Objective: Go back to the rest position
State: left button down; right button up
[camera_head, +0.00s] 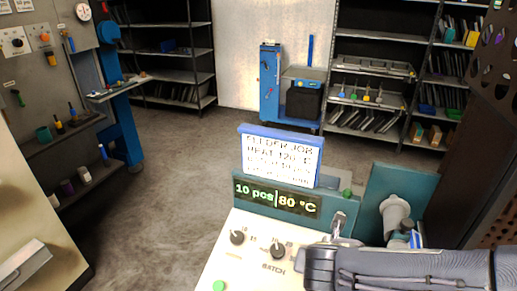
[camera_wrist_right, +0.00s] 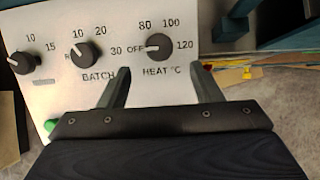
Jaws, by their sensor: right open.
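My right gripper (camera_wrist_right: 158,70) is open and empty over the sloped cream control panel (camera_wrist_right: 215,45). Its two fingers stand apart just below the HEAT knob (camera_wrist_right: 158,45); whether they touch the panel I cannot tell. The BATCH knob (camera_wrist_right: 97,52) and another knob (camera_wrist_right: 25,62) are to the left. In the head view my right arm (camera_head: 420,267) reaches in from the right and covers the panel's right part. The display (camera_head: 277,199) reads "10 pcs | 80 °C". My left gripper is not in view.
A blue-edged job card (camera_head: 282,157) stands above the display. A teal housing with a pale cylindrical part (camera_head: 396,213) is right of the panel, beside my arm. A dark perforated panel (camera_head: 495,60) rises at the right. Open grey floor (camera_head: 180,190) lies to the left.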

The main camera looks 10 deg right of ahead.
jog(key=s+d+r+m+g+y, duration=0.15)
jog(key=s+m, duration=0.25)
jog(key=m, duration=0.5)
jog(key=s+d+f+m+g+y, duration=0.1)
jog(key=s+m+y, duration=0.1)
jog(key=s+m, duration=0.45)
jog(key=a+r+m+y, duration=0.1)
jog(key=m, duration=0.4)
jog(key=s+a+r+m+t+y, duration=0.1)
jog(key=m, duration=0.4)
jog(key=a+r+m+t+y, duration=0.1)
jog(key=r+m+y, duration=0.1)
jog(key=m, duration=0.3)
jog(key=shift+s+a, duration=0.25)
jog(key=shift+a, duration=0.1)
jog(key=shift+a+r+m, duration=0.1)
jog(key=shift+a+m, duration=0.05)
jog(key=shift+m, duration=0.3)
jog(key=shift+c, duration=0.3)
